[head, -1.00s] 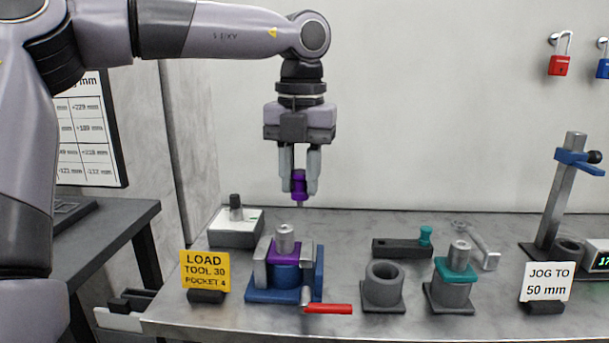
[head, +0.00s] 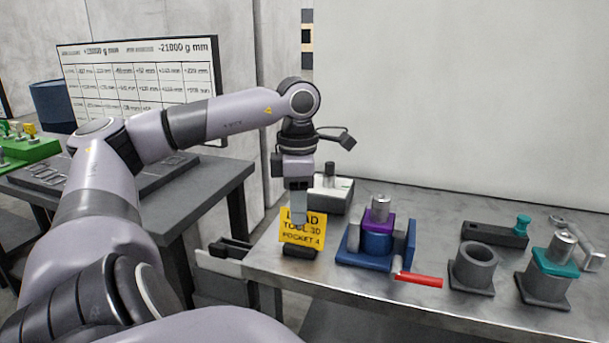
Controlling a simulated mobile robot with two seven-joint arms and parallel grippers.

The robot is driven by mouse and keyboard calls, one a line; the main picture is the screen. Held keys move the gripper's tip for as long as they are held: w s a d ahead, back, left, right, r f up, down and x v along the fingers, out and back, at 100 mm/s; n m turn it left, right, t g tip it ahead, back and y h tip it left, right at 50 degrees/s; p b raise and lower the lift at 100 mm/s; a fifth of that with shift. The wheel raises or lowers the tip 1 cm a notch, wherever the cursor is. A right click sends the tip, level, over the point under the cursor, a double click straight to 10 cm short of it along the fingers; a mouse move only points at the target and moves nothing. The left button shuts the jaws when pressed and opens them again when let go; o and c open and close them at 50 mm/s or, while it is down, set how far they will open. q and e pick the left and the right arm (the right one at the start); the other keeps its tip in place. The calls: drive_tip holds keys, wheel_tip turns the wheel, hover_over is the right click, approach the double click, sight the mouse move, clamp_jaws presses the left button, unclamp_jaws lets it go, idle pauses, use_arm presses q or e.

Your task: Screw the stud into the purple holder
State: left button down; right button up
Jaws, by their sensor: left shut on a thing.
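The purple holder (head: 376,222) sits to the right of the gripper, clamped upright in a blue vise (head: 352,257) with a red handle (head: 419,280). A silver cylinder (head: 378,203) stands up from the holder's top. The gripper is apart from the holder. My right gripper is out of view.
A yellow sign (head: 302,234) stands left of the vise. Behind is a white-topped box (head: 331,197). To the right are a grey open cup (head: 477,261), a teal holder (head: 553,259) and a dark rack with a teal stud (head: 522,224). A dark side table (head: 208,205) is at left.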

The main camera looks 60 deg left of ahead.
use_arm(q)
drive_tip(key=w+d+f+m, duration=0.1)
drive_tip(key=d+m, duration=0.1)
drive_tip(key=w+d+f+m, duration=0.1)
drive_tip(key=d+f+m, duration=0.1)
drive_tip(key=w+d+f+m, duration=0.1)
drive_tip(key=d+m, duration=0.1)
drive_tip(key=m, duration=0.1)
drive_tip(key=shift+w+d+f, duration=0.1)
drive_tip(key=shift+d+f, duration=0.15)
drive_tip(key=shift+d, duration=0.05)
drive_tip(key=w+d+m, duration=0.2)
drive_tip(key=d+m, duration=0.8)
drive_tip(key=m, duration=0.1)
drive_tip(key=w+d+m, duration=0.3)
drive_tip(key=d+m, duration=0.8)
drive_tip(key=m, duration=0.1)
drive_tip(key=shift+w, duration=0.35)
